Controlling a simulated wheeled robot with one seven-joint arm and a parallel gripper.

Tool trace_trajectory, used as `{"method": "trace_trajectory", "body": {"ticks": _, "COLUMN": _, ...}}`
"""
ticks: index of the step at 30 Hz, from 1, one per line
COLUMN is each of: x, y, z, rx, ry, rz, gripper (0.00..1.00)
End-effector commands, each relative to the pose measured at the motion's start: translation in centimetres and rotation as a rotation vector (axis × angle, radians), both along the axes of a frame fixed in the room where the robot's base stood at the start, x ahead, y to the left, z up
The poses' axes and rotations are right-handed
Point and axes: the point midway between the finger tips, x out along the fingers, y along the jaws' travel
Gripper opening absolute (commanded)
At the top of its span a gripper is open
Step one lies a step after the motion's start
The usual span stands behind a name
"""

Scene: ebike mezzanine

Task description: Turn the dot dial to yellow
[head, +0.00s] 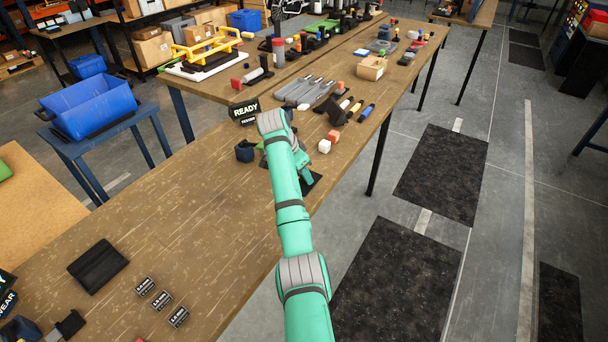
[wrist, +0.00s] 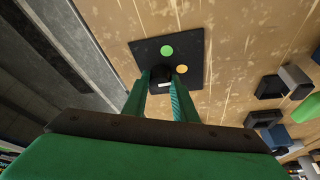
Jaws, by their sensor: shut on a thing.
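The dot dial is a black knob (wrist: 161,74) on a square black plate (wrist: 147,50) lying on the wooden table. A green dot (wrist: 167,51) and a yellow-orange dot (wrist: 182,69) show on the plate, the green beyond the knob and the yellow-orange to its right. My gripper (wrist: 162,82) is shut on the knob, one green finger on each side. A small white mark shows on the knob between the fingers; I cannot tell which dot the dial points to. In the head view, my arm hides most of the dial, and a dark plate corner (head: 314,184) shows beside my gripper (head: 304,177).
A black pad (head: 98,266) lies front left. The tabletop left of my arm is largely clear.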

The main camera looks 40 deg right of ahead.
Motion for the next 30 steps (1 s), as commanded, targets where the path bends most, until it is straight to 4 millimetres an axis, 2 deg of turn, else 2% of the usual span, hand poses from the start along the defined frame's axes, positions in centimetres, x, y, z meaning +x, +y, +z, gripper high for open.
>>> {"method": "trace_trajectory", "body": {"ticks": 19, "x": 0.12, "y": 0.04, "z": 0.11, "rx": -0.001, "ry": -0.001, "rz": -0.045, "gripper": 0.03}}
{"method": "trace_trajectory", "body": {"ticks": 20, "x": 0.13, "y": 0.04, "z": 0.11, "rx": -0.001, "ry": -0.001, "rz": -0.045, "gripper": 0.32}}
{"method": "trace_trajectory", "body": {"ticks": 21, "x": 0.12, "y": 0.03, "z": 0.1, "rx": -0.001, "ry": -0.001, "rz": -0.045, "gripper": 0.42}}
{"method": "trace_trajectory", "body": {"ticks": 30, "x": 0.08, "y": 0.02, "z": 0.09, "rx": -0.001, "ry": -0.001, "rz": -0.045, "gripper": 0.44}}
